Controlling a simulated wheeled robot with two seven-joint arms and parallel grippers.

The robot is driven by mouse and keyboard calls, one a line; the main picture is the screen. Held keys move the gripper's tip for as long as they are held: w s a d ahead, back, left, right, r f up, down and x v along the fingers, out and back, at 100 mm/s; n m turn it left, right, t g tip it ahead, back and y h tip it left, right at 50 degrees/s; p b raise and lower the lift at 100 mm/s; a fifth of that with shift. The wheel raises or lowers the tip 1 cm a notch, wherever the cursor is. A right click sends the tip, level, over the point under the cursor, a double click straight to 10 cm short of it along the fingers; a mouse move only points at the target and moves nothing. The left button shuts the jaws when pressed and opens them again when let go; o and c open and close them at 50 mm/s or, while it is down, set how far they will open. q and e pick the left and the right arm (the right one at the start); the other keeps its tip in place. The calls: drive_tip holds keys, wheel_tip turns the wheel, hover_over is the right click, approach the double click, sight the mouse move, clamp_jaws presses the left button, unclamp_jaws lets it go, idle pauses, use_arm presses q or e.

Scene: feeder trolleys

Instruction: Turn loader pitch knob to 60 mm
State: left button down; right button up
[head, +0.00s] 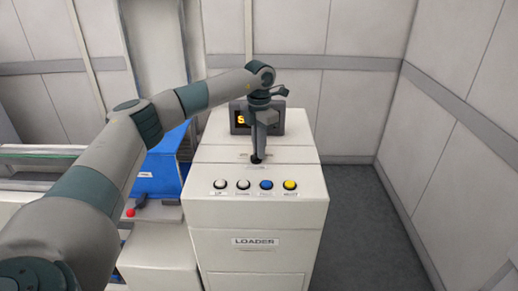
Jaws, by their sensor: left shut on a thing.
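The loader (258,258) is a white cabinet with a "LOADER" label on its front. My left arm reaches in from the left, and my left gripper (257,157) points down at the top of the cabinet. It is shut on a small dark knob (256,160), which it mostly hides. The knob's pointer and scale marks are too small or covered to read. A dark display (297,122) with orange characters stands behind the gripper, and the arm covers most of its text. My right gripper is not in view.
A row of buttons lies along the cabinet's front edge: two white, one blue (266,185) and one yellow (290,185). A blue box (158,170) and a red knob (130,212) are to the left. Grey floor (370,225) is clear at right, before the wall.

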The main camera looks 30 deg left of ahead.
use_arm(q)
drive_tip(key=c, duration=1.9)
unclamp_jaws()
drive_tip(key=shift+o, duration=0.2)
drive_tip(key=shift+r, duration=0.1)
